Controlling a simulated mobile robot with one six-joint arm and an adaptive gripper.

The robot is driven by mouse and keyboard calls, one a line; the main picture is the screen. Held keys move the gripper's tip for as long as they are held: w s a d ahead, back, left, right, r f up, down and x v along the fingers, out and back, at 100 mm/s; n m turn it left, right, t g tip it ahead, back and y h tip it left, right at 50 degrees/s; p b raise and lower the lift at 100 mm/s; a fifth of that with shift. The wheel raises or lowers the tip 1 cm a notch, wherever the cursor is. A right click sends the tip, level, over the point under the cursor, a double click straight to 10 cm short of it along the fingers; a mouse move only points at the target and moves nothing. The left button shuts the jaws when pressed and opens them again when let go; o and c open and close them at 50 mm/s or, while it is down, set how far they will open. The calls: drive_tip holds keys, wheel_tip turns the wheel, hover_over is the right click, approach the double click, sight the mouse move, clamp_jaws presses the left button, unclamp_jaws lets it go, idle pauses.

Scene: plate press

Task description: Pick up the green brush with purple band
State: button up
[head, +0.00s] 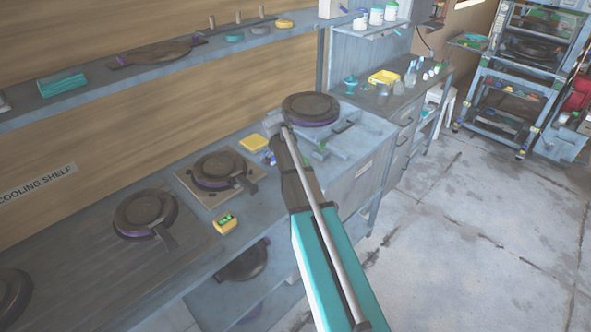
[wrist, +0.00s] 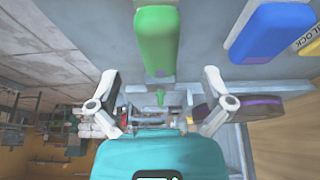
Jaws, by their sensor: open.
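A long green object (wrist: 155,38), which looks like the brush, shows at the top middle of the wrist view. No purple band is visible on it. A small green piece also shows in the head view (head: 320,153), just right of my arm's end on the grey bench; I cannot tell if it is the same object. My gripper (wrist: 160,80) is open and empty, its two fingers apart on either side below the green object. In the head view my arm largely hides the gripper.
A dark round plate with a purple edge (head: 311,109) stands behind my arm's end. A yellow block (head: 253,143) lies to its left. Open floor (head: 450,240) is at right.

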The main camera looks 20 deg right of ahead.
drive_tip(key=shift+f, duration=0.15)
drive_tip(key=shift+b+x, duration=2.4)
drive_tip(key=shift+x, duration=0.1)
drive_tip(key=shift+s, duration=0.1)
drive_tip(key=shift+c, duration=0.3)
drive_tip(key=c, duration=1.2)
drive_tip(key=shift+r, duration=0.25)
wheel_tip(320, 180, up, 2)
drive_tip(key=p, duration=0.2)
drive_tip(key=shift+r+p, duration=0.1)
drive_tip(key=shift+p, duration=0.25)
drive_tip(key=s+a+r+p, duration=0.1)
drive_tip(key=s+r+p, duration=0.2)
drive_tip(key=s, duration=0.1)
drive_tip(key=s+a+r+p, duration=0.1)
drive_tip(key=s+r+p, duration=0.3)
drive_tip(key=s, duration=0.1)
drive_tip(key=s+a+r+p, duration=0.1)
drive_tip(key=s+r+p, duration=0.2)
drive_tip(key=s, duration=0.1)
drive_tip(key=shift+s+a+r, duration=0.15)
drive_tip(key=shift+s+r, duration=0.05)
drive_tip(key=shift+s, duration=0.1)
